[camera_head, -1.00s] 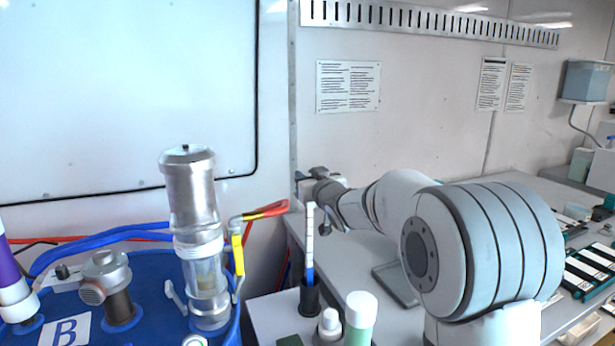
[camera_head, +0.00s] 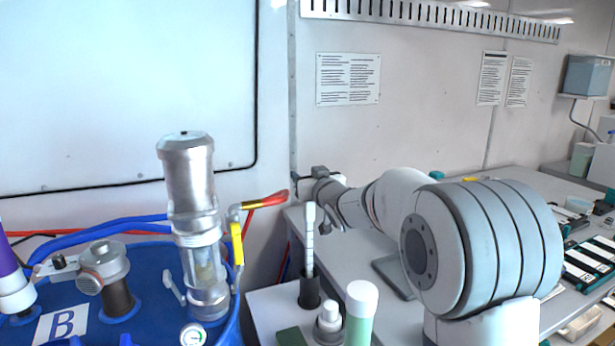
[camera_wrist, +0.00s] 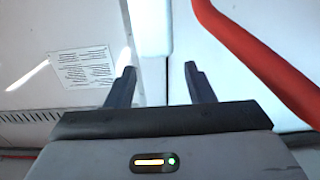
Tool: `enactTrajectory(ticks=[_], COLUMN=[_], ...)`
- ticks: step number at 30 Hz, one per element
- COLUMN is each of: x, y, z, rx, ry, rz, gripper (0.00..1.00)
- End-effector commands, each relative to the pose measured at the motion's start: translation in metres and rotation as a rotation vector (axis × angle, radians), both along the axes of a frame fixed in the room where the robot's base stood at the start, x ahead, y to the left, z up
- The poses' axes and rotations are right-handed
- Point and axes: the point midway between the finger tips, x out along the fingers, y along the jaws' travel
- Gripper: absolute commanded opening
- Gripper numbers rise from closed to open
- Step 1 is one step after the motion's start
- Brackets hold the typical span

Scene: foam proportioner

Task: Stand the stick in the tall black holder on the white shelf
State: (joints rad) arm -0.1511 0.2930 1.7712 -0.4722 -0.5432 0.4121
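My gripper (camera_head: 311,203) is at the height of the stick's top end. In the wrist view my gripper (camera_wrist: 160,75) is open, with a clear gap between its fingers. A pale upright piece, which looks like the stick (camera_wrist: 150,25), enters from the top edge and ends near the fingertips, touching neither. The holder is not visible there.
A white bottle (camera_head: 329,322) and a white-capped green tube (camera_head: 360,310) stand right of the holder. A metal cylinder with a red-and-yellow-handled valve (camera_head: 262,202) is to the left. A red hose (camera_wrist: 260,55) passes close to the right finger in the wrist view.

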Motion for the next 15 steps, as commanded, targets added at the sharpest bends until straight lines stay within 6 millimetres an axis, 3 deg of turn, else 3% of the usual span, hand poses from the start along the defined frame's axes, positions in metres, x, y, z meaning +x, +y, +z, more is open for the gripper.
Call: enactTrajectory(ticks=[8, 15], x=[-0.002, -0.031], y=[-0.001, -0.013], z=[-0.001, -0.001], rx=[0.0, -0.001], ry=[0.001, 0.0], rz=[0.0, -0.001], gripper=[0.49, 0.49])
